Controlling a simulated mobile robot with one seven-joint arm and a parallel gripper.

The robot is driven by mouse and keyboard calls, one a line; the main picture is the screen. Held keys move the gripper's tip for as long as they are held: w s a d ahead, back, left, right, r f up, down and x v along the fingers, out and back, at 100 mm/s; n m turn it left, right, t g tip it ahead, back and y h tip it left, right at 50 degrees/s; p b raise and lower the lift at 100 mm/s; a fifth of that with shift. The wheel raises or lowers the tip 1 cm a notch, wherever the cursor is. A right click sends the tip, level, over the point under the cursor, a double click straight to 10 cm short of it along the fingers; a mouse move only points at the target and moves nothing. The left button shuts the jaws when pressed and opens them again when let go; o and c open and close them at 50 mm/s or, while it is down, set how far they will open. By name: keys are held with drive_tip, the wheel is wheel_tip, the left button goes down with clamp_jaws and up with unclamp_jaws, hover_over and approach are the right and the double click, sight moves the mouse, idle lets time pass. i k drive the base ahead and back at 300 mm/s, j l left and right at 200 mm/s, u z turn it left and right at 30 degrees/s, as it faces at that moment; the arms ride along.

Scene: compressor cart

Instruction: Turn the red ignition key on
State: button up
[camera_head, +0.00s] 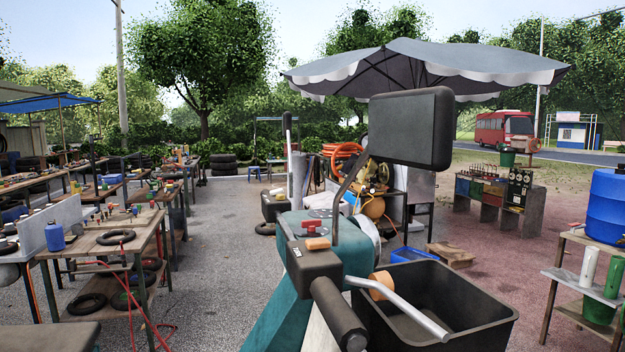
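A small red key-like piece (312,225) stands on top of the teal cart's (285,285) handlebar head, near the middle of the head view. It looks like the red ignition key, but its turned position is too small to tell. Just in front of it, an orange switch (318,243) sits on a black control housing (312,262). A black handlebar grip (338,315) points toward me from the housing, with a silver lever (412,311) to its right. My gripper does not show in this view.
A dark mirror (410,125) rises on a stalk behind the key. A black tub (450,310) stands right of the handlebar. A workbench (108,240) with tyres and tools is at left, a blue barrel (608,205) at far right. Open grey paving (220,250) lies left of the cart.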

sight(311, 224)
drive_tip(key=i+j+u, duration=0.1)
drive_tip(key=j, duration=0.3)
drive_tip(key=i+j+u, duration=0.15)
drive_tip(key=j, duration=0.3)
drive_tip(key=i+j+u, duration=0.1)
drive_tip(key=j, duration=0.3)
drive_tip(key=i, duration=0.1)
